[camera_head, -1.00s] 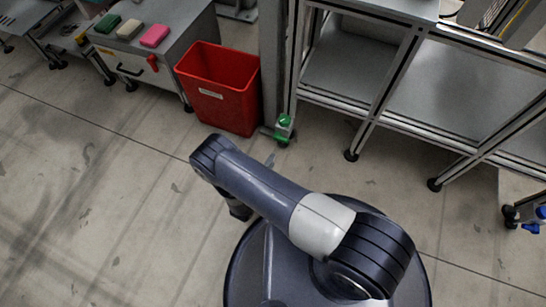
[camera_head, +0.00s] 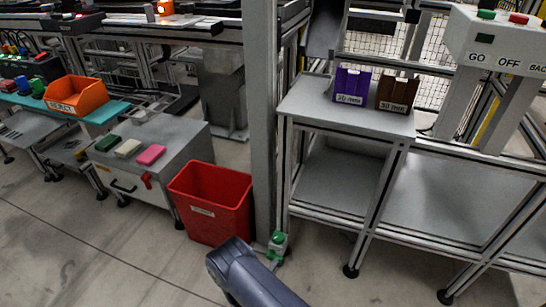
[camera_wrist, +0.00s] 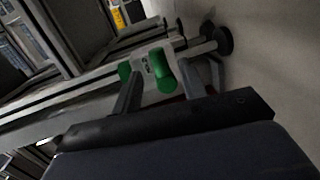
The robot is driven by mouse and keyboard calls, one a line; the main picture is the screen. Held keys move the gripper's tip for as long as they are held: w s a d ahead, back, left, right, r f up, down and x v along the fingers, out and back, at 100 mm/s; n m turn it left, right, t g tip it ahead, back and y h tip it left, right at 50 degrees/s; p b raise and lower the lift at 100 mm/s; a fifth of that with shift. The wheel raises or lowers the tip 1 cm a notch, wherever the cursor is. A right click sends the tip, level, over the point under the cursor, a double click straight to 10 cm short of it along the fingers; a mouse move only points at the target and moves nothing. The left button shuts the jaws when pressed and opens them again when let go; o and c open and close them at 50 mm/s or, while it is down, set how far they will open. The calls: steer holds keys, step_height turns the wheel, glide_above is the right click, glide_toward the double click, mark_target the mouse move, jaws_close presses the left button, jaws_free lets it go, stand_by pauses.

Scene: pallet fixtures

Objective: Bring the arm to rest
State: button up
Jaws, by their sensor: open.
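My gripper (camera_wrist: 168,88) shows in the wrist view as two dark fingers, spread apart. In the head view my arm (camera_head: 252,278) shows only as a dark rounded link at the bottom edge, in front of the red bin.
A red bin (camera_head: 208,222) stands beside a grey post (camera_head: 262,120). A grey cabinet (camera_head: 185,140) is at left. At right, a table (camera_head: 300,105) bears a purple bin (camera_head: 350,85) and a brown bin (camera_head: 397,94). Floor at lower left is clear.

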mark_target(278, 257)
steer(key=x, duration=0.3)
steer(key=shift+b, duration=0.35)
steer(key=shift+s+r, duration=0.1)
steer(key=p+v, duration=0.4)
steer(key=v, duration=0.6)
steer(key=shift+w+d+f+n+h+b, duration=0.15)
steer(key=shift+w+d+n+b, duration=0.45)
steer(key=shift+w, duration=0.95)
steer(key=shift+w+d+f+n+h+b, duration=0.15)
steer(key=shift+w+d+n+b, duration=0.45)
steer(key=shift+w, duration=0.95)
steer(key=shift+w+d+f+n+h+b, duration=0.15)
steer(key=shift+w+d+n+b, duration=0.45)
steer(key=shift+w, duration=0.95)
steer(key=shift+d+r, duration=0.1)
steer(key=shift+r, duration=0.05)
